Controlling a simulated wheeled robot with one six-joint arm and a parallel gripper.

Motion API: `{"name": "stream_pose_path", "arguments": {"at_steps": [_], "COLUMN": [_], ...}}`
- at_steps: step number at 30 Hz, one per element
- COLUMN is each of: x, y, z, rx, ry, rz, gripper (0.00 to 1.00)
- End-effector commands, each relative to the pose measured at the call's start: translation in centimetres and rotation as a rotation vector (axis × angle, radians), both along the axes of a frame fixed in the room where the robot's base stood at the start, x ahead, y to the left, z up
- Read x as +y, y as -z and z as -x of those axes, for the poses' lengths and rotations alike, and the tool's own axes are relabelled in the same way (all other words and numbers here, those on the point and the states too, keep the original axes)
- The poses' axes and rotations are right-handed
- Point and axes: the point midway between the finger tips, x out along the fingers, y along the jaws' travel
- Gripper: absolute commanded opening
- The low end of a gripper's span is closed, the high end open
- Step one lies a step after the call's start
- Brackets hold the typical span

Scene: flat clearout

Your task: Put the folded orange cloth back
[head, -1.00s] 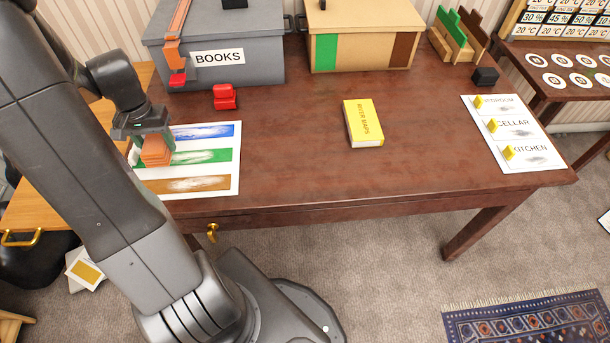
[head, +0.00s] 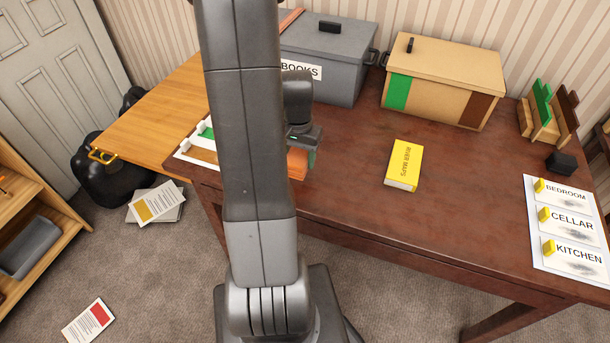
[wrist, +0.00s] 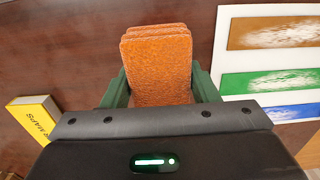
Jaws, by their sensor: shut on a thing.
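The folded orange cloth (wrist: 158,65) sits between the two green fingers of my gripper (wrist: 160,88) in the wrist view, and my gripper is shut on it. In the head view the cloth (head: 298,163) shows only in part beside my arm, with my gripper (head: 305,150) over the dark wooden table (head: 350,225). My arm hides the rest of the cloth. I cannot tell how high the cloth is above the table top.
A yellow book (head: 404,165) lies right of my gripper. A grey box marked BOOKS (head: 345,65) and a tan box (head: 445,80) stand behind. A card with colour stripes (wrist: 222,60) lies close by. A label sheet (head: 555,205) lies at right. The table's front middle is clear.

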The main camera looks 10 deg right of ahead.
Motion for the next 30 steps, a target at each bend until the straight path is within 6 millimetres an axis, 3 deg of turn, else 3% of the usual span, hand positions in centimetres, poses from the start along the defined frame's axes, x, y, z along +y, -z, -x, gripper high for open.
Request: {"name": "stream_pose_path", "arguments": {"at_steps": [15,28,29,30], "x": [0.0,0.0,0.0,0.0], "y": [5.7,6.5,6.4,6.3], "z": [0.1,0.0,0.0,0.0], "rx": [0.001,-0.001,-0.001,-0.001], "ry": [0.001,0.001,0.001,0.001], "rz": [0.000,0.001,0.001,0.001], "gripper": [0.33,0.33,0.58,0.66]}}
